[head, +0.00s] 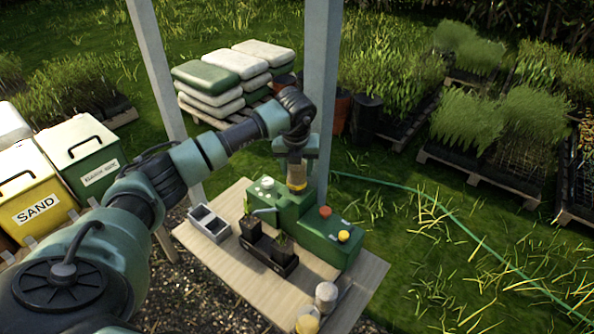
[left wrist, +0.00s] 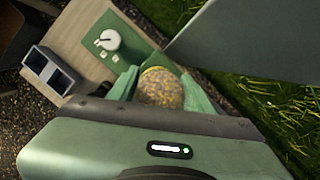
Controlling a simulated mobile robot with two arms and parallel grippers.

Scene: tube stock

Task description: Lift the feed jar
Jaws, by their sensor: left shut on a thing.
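The feed jar (head: 297,178), tan with a yellow band near its bottom, is at the far side of the green machine (head: 328,240). My left gripper (head: 296,164) is shut on it from above. In the left wrist view the jar's grainy contents (left wrist: 161,92) show between the two green fingers, with a yellow rim at the far edge. I cannot tell whether the jar's base touches the machine or hangs just above it. My right gripper is not in view.
The wooden table (head: 225,262) holds a grey two-cell block (head: 208,224), a black tray (head: 268,256) with seedling pots and two jars (head: 326,292) at the front. A grey post (head: 322,90) stands close behind my left gripper. Sacks and a sand bin (head: 36,190) stand left.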

